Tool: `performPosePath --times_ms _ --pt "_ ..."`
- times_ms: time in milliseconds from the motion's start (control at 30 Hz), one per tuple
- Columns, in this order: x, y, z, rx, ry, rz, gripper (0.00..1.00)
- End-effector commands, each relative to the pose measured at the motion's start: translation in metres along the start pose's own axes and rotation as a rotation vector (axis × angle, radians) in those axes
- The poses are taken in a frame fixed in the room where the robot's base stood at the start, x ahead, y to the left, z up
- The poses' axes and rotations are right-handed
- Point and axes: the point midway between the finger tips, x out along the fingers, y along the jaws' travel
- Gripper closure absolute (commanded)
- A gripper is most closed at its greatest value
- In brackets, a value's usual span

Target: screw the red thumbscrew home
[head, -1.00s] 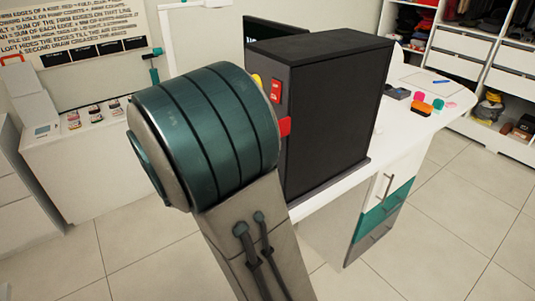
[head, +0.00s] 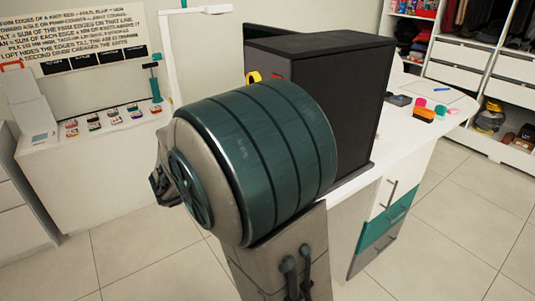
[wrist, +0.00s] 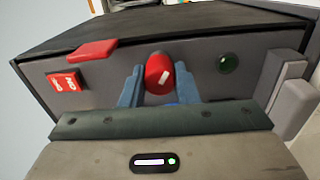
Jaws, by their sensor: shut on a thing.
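The red thumbscrew (wrist: 158,70) is in the middle of the wrist view, a rounded red head with a white mark on its front. It stands at the face of a dark box (wrist: 190,22). My gripper (wrist: 160,76) has its two blue fingers on either side of the head, shut on it. How far the screw is in cannot be told, as its shaft is hidden. In the head view the dark box (head: 335,110) stands on a white desk, and my arm covers the screw and gripper.
A grey block (wrist: 290,98) is at the right. The white desk (head: 415,132) holds small coloured items. Floor is clear.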

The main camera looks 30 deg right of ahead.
Motion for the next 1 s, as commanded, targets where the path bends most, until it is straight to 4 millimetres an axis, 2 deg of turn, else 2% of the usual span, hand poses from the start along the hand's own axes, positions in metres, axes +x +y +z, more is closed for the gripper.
performPosePath --times_ms 1000 --pt "0.0004 -0.0026 0.0001 0.290 0.000 0.001 0.94"
